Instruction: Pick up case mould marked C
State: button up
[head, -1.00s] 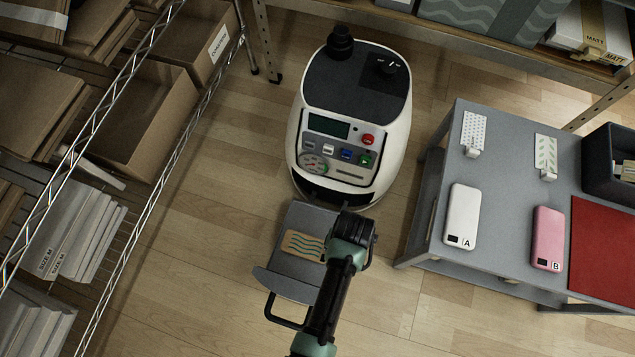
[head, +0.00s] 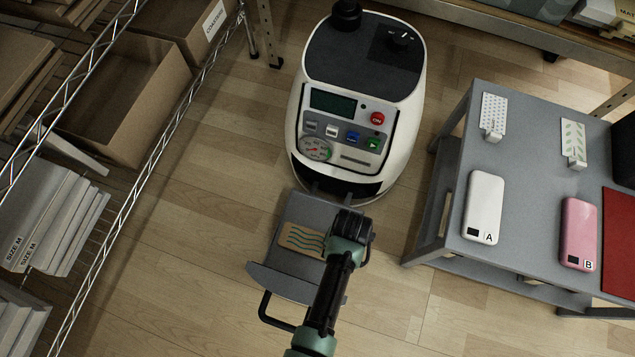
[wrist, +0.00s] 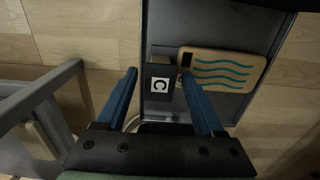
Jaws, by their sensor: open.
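The case mould marked C carries a tan phone case with teal wavy lines (head: 302,240), lying on the pulled-out grey press drawer (head: 290,283). In the wrist view, the case (wrist: 225,72) lies right of the mould's dark block with a white C label (wrist: 162,86). My gripper (wrist: 158,74) is open and empty, its two blue fingers on either side of the C block. Whether the fingers are level with the block or above it, I cannot tell. In the head view my wrist covers the fingers and the case's right end.
The white press (head: 355,105) stands just behind the drawer. At right, a grey table (head: 530,245) holds a white case marked A (head: 483,205) and a pink case marked B (head: 579,232). A wire shelf with boxes (head: 120,95) stands at left. Floor lies open between.

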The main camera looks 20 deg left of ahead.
jog(key=shift+f, duration=0.2)
grip_shut()
dwell(1.3)
